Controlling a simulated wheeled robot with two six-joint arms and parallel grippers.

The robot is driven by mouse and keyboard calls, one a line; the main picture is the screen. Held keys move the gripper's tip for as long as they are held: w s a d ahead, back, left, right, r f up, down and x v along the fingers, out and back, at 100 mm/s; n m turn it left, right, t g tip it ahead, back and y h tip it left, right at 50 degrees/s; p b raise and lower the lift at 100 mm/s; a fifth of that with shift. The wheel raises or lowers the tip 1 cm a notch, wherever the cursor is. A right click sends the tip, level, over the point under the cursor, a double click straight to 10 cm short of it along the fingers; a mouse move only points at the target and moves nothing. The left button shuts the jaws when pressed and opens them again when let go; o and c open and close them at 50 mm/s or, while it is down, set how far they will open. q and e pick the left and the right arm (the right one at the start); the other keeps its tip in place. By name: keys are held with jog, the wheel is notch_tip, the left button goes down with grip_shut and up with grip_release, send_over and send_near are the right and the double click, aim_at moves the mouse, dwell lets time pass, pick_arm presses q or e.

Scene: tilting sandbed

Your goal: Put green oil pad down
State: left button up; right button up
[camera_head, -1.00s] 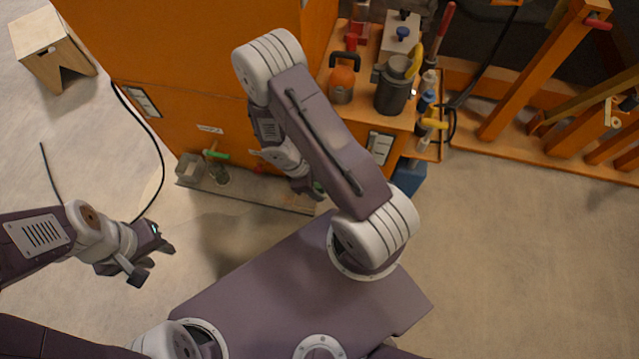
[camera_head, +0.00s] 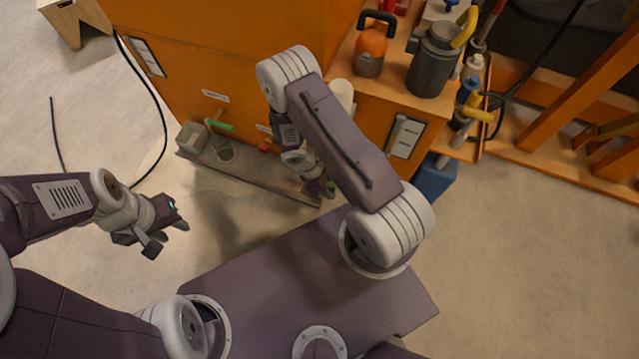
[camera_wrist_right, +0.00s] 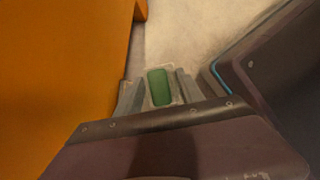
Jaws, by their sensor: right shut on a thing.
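The green oil pad (camera_wrist_right: 159,87) sits between the two grey fingers of my right gripper (camera_wrist_right: 160,94) in the right wrist view. The fingers are shut on it, one on each side, over pale floor beside an orange surface. In the head view my right gripper (camera_head: 322,188) hangs low by the right end of a grey ledge, partly hidden by my own arm. A small bit of green (camera_head: 331,187) shows at its tip. My left gripper (camera_head: 168,238) is open and empty above the floor on the left.
The orange cabinet (camera_head: 215,60) stands ahead, with a grey ledge (camera_head: 255,180) along its foot. A small grey box (camera_head: 191,138) and a cup (camera_head: 222,150) stand at the ledge's left. An orange-bodied can (camera_head: 369,52) and dark jug (camera_head: 432,62) stand on a side shelf.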

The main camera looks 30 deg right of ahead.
jog(key=w+f, duration=0.1)
jog(key=w+f+b, duration=0.1)
jog(key=w, duration=0.1)
jog(key=w+f+b, duration=0.1)
jog(key=w, duration=0.1)
jog(key=shift+a+f, duration=0.2)
jog(key=shift+f, duration=0.05)
jog(key=shift+w, duration=0.2)
notch_tip(320, 180, down, 4)
jog(key=b, duration=0.3)
jog(key=shift+r, duration=0.1)
jog(key=shift+f, duration=0.2)
jog(key=o, duration=1.2)
jog(key=shift+r, duration=0.1)
